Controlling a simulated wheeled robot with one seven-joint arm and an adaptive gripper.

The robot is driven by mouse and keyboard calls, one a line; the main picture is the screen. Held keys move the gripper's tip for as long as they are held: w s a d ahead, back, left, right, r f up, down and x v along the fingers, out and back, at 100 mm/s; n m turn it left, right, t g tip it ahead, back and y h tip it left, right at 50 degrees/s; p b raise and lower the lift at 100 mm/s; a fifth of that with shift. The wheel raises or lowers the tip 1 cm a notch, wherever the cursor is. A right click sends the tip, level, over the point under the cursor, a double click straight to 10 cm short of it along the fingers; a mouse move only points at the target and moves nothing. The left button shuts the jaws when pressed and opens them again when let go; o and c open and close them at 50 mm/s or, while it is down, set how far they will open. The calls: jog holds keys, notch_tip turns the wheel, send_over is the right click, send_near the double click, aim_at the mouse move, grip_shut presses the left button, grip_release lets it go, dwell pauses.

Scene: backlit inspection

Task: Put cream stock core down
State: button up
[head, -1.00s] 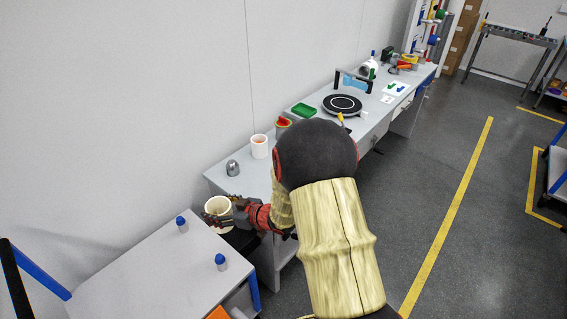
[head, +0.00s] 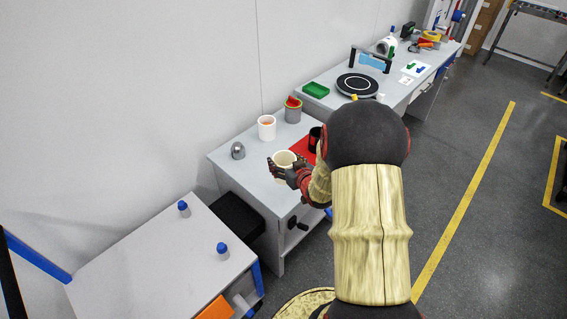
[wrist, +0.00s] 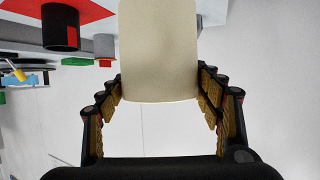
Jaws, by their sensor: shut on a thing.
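The cream stock core (head: 285,160) is a short, pale, hollow cylinder. It shows upright in the head view, at the front part of the grey workbench (head: 250,176). My gripper (head: 285,168) is shut on it, with a finger on each side. In the wrist view, the core (wrist: 160,50) fills the space between the two padded fingers (wrist: 162,98). I cannot tell whether its base touches the bench top or hangs just above it.
A grey metal dome (head: 238,151), a white cup (head: 267,128) and a grey can with red on top (head: 293,110) stand behind the core. A red mat (head: 301,150) with a dark cylinder (head: 314,138) lies to its right. A lower table (head: 160,262) holds two blue-capped bottles.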

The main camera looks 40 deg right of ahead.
aim_at(283, 157)
jog(key=w+d+f, duration=0.1)
jog(key=w+d+f+b, duration=0.1)
jog(key=w, duration=0.1)
jog(key=shift+w+d, duration=0.15)
jog(key=shift+w+d+f+b, duration=0.45)
jog(key=shift+w+f+b, duration=0.2)
jog(key=shift+f, duration=0.8)
jog(key=shift+w+d+f+b, duration=0.5)
jog(key=shift+w+f+b, duration=0.15)
jog(key=shift+f, duration=0.75)
jog(key=shift+w+d+f+b, duration=0.45)
jog(key=shift+w+f+b, duration=0.2)
jog(key=shift+f, duration=0.8)
jog(key=shift+f, duration=0.15)
jog(key=o, duration=1.2)
jog(key=shift+o, duration=0.3)
